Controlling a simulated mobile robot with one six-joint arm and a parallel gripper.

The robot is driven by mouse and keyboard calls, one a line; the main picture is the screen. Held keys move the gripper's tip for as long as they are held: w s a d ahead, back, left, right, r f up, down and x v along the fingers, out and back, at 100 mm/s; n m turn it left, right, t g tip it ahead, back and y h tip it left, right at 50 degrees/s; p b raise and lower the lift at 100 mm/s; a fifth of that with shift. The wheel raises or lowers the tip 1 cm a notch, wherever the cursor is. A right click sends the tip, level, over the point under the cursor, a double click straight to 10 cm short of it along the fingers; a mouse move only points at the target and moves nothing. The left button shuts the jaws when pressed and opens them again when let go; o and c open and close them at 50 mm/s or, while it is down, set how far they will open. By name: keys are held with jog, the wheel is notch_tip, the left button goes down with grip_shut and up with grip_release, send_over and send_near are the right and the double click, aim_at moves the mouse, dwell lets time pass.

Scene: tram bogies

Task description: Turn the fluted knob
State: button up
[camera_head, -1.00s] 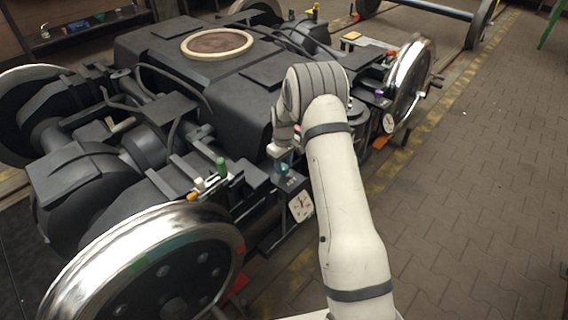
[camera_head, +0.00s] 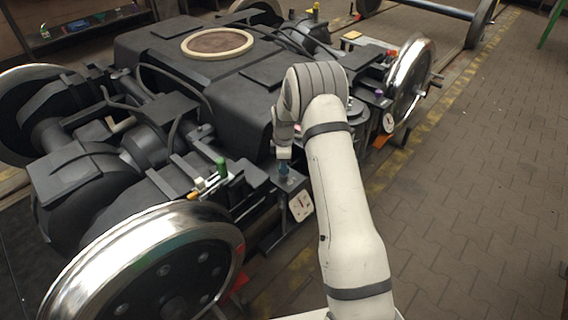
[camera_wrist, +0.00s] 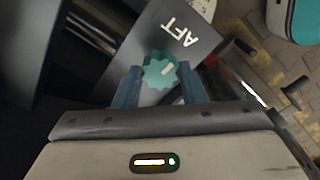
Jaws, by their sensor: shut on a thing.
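The fluted knob (camera_wrist: 160,72) is teal with a scalloped rim and a pale pointer mark. In the wrist view it sits on a dark grey box marked "AFT" (camera_wrist: 178,34). My gripper (camera_wrist: 160,84) has its two blue-grey fingers on either side of the knob, shut on it. In the head view my gripper (camera_head: 284,170) points down onto the top of the box (camera_head: 291,184), and the knob is hidden there by the fingers. A white dial with a red needle (camera_head: 301,206) is on the front of the box.
A green-topped handle (camera_head: 221,168) stands left of the box. A large shiny wheel (camera_head: 150,262) is at the lower left. A second dial (camera_head: 389,122) sits near the far wheel (camera_head: 410,75). Paved floor (camera_head: 480,200) lies clear at the right.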

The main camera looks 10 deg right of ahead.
jog(key=shift+n, duration=0.4)
jog(key=o, duration=1)
jog(key=shift+r+p, duration=0.65)
jog(key=shift+r, duration=3.25)
